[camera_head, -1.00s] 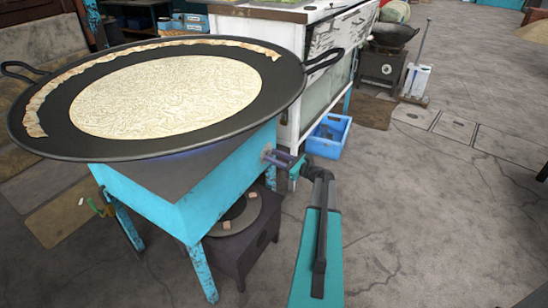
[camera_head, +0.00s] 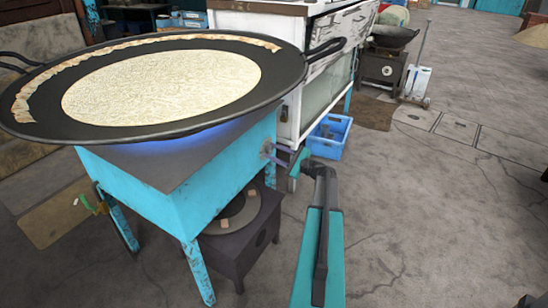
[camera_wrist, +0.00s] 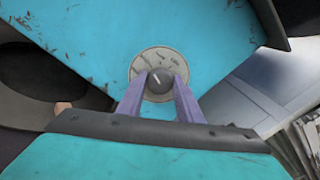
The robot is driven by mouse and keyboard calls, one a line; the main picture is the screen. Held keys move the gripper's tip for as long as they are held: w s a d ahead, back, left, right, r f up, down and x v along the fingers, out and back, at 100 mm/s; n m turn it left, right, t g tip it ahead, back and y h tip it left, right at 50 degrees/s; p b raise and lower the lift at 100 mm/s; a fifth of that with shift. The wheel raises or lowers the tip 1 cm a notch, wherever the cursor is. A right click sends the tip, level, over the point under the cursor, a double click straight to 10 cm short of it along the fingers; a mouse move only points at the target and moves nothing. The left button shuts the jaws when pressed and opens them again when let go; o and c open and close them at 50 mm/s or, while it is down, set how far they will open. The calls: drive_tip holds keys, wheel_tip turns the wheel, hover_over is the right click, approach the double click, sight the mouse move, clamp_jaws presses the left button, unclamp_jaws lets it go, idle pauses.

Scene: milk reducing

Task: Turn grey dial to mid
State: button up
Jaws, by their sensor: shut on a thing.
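The grey dial (camera_wrist: 158,79) is on a round pale plate (camera_wrist: 153,61) with dark marks, on the turquoise side of the stove (camera_head: 212,185). The light line on the dial points up and slightly left in the wrist view. My gripper (camera_wrist: 159,88) has its two purple fingers on either side of the dial, shut on it. In the head view my gripper (camera_head: 268,152) reaches the stove's right side, and the dial is too small to make out there.
A dark low burner (camera_head: 238,235) stands under the stove. A white cabinet (camera_head: 290,85) is close behind, with a blue crate (camera_head: 328,140) beside it. The pan's rim and handle (camera_head: 325,48) overhang near my arm. The floor (camera_head: 450,220) to the right is open.

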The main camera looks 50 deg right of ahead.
drive_tip(key=shift+n+b, duration=0.4)
drive_tip(key=shift+n, duration=0.2)
drive_tip(key=o, duration=1)
drive_tip(key=shift+o, duration=0.2)
drive_tip(key=s+d+p, duration=0.1)
drive_tip(key=s+d, duration=0.1)
drive_tip(key=s, duration=1.1)
drive_tip(key=shift+s+d+f+p, duration=0.3)
drive_tip(key=shift+f, duration=0.05)
